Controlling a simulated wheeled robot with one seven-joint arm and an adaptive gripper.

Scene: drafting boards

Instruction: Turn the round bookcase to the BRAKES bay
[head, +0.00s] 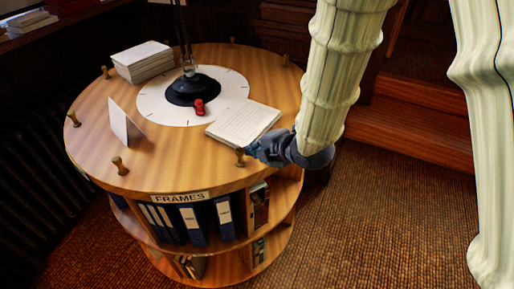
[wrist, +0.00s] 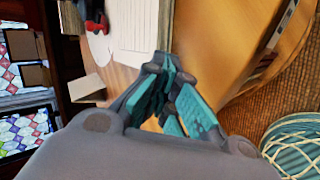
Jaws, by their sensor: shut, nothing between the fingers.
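The round wooden bookcase (head: 180,165) stands in the middle of the head view. Its front bay carries the label FRAMES (head: 180,197), with blue binders (head: 193,225) below it; no BRAKES label is visible. Several brown turned pegs (head: 120,165) stand around the rim of the top. My gripper (head: 250,150) is at the right front of the rim, right beside a peg (head: 239,157). In the wrist view my gripper (wrist: 165,75) has its teal-padded fingertips together, with nothing seen between them. I cannot tell whether it touches the peg.
On the top lie a paper stack (head: 143,60), an open notepad (head: 243,124), a folded white card (head: 118,122) and a black lamp base (head: 193,90) with a red object (head: 199,107) beside it. Wooden steps (head: 425,120) are at the right. Carpet (head: 390,220) is clear in front.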

